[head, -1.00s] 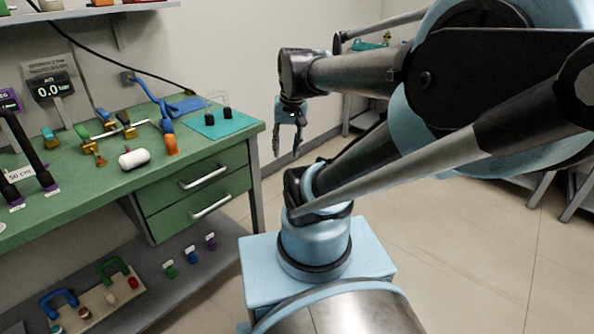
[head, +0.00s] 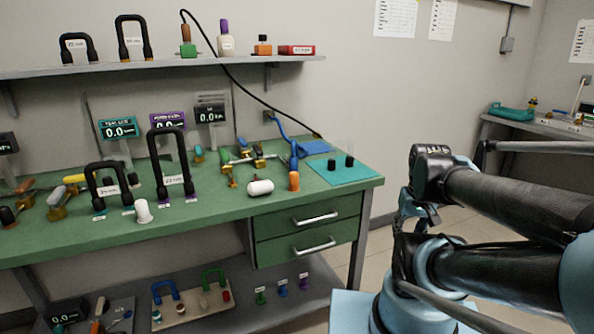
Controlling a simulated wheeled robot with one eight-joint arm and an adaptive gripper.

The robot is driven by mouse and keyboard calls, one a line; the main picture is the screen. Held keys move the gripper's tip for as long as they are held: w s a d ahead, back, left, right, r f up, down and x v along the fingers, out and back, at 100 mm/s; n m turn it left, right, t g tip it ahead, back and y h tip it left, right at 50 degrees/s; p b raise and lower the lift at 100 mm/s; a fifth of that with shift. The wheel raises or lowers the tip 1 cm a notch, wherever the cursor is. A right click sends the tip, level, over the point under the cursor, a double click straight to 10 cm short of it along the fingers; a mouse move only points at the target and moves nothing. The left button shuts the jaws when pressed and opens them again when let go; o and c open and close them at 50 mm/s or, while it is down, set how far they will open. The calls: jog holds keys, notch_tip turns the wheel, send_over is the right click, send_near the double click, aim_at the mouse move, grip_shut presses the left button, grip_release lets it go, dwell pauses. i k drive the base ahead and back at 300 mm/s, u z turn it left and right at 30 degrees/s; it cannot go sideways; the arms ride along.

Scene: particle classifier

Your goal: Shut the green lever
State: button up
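A small green lever (head: 224,157) stands on a brass valve at the back of the green workbench, near the middle. A teal-handled piece (head: 198,153) is just to its left, and I cannot tell the two handles' exact angles at this size. My gripper (head: 404,212) hangs to the right of the bench, well away from the lever. Its fingers are partly hidden by my own arm, so their opening does not show clearly.
A teal mat (head: 345,174) lies at the right end. A shelf (head: 170,66) hangs above. The floor to the right is clear.

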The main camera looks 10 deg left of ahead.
aim_at(222, 153)
jog(key=u, duration=1.55)
jog(key=k, duration=1.15)
jog(key=z, duration=0.4)
jog(key=i, duration=1)
